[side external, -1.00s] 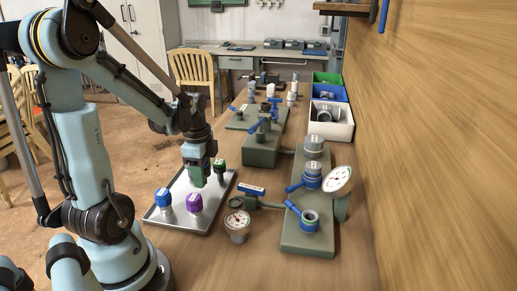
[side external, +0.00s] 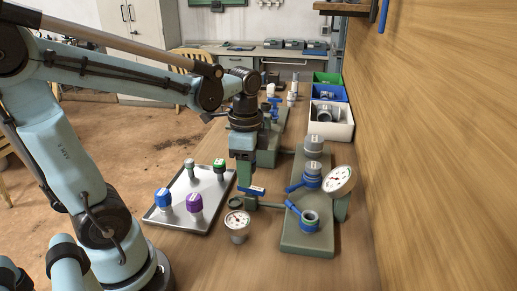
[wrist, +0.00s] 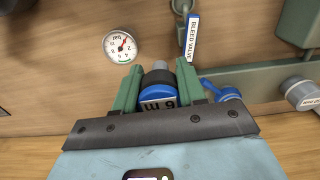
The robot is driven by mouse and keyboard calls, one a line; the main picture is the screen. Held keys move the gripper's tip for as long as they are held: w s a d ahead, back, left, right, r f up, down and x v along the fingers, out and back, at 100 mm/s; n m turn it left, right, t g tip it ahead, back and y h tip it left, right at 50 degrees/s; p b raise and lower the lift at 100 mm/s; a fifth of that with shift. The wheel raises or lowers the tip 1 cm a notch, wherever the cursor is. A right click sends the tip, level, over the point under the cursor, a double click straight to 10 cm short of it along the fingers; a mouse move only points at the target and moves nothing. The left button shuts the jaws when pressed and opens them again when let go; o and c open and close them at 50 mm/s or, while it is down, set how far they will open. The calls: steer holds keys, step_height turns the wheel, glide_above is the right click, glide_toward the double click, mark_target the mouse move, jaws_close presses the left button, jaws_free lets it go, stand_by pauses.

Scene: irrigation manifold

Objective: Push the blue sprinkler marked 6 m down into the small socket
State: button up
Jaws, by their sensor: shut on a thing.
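My gripper (side external: 243,176) hangs above the bench between the tray and the manifold, near the bleed valve. In the wrist view its green fingers (wrist: 159,78) are shut on the blue sprinkler (wrist: 158,98), whose label reads 6 m. A grey tip shows beyond its dark collar. In the side view the held sprinkler cannot be made out. The green manifold (side external: 292,244) lies to the right of my gripper. An open round socket (side external: 310,217) with a blue lever is at its near end, and grey fittings (side external: 313,145) stand farther back. I cannot tell which socket is the small one.
The metal tray (side external: 173,221) holds a blue-capped (side external: 163,198), a purple-capped (side external: 194,202), a green-capped (side external: 219,165) and a grey piece (side external: 190,167). A small gauge (side external: 238,222), a larger gauge (side external: 338,179) and the bleed valve lever (wrist: 192,36) stand close by.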

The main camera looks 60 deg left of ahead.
steer(key=shift+w+d+f, duration=0.5)
steer(key=shift+w+d, duration=0.9)
steer(key=shift+d, duration=0.65)
steer(key=shift+w+d+f, duration=0.55)
steer(key=shift+w+d, duration=0.8)
steer(key=shift+d, duration=0.7)
steer(key=shift+w+d+f, duration=0.5)
steer(key=shift+w+d, duration=0.9)
steer(key=shift+d, duration=0.65)
steer(key=shift+f, duration=1.45)
